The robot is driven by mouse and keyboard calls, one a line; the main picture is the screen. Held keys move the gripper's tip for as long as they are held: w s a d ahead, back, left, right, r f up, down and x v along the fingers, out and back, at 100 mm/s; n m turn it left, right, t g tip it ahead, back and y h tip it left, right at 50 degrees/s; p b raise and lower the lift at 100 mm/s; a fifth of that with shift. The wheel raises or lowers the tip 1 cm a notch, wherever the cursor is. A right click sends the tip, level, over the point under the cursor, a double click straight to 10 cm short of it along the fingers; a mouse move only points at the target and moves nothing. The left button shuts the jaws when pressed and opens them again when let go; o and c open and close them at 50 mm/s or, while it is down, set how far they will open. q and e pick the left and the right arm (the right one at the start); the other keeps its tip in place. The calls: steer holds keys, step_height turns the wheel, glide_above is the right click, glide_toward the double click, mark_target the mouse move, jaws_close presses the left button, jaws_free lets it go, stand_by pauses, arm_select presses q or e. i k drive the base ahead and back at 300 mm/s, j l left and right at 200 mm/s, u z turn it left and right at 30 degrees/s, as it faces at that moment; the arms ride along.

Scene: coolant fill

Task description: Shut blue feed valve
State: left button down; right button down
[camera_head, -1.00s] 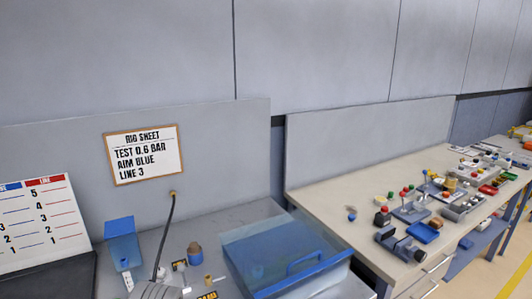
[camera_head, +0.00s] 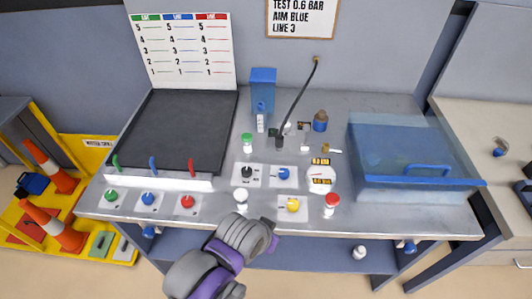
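Several blue controls show in the head view. A blue knob (camera_head: 148,198) sits on a white plate at the front left of the bench, between a green knob (camera_head: 111,195) and a red knob (camera_head: 187,202). A blue upright lever (camera_head: 153,166) stands behind it on a white strip. Another blue knob (camera_head: 284,174) is on a plate near the middle. I cannot tell which is the feed valve. A grey and purple part of my arm reaches up from the bottom, below the bench's front edge. No gripper fingers show.
A dark panel (camera_head: 180,125) lies behind the levers. A clear blue box (camera_head: 405,160) stands at the right. A rig sheet (camera_head: 302,15) hangs at the back, with a line chart (camera_head: 184,50) at left.

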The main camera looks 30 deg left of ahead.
mark_target(284, 173)
steer(key=i+j+u, duration=0.1)
steer(key=u, duration=0.4)
steer(key=i+u, duration=0.2)
steer(key=u, duration=0.25)
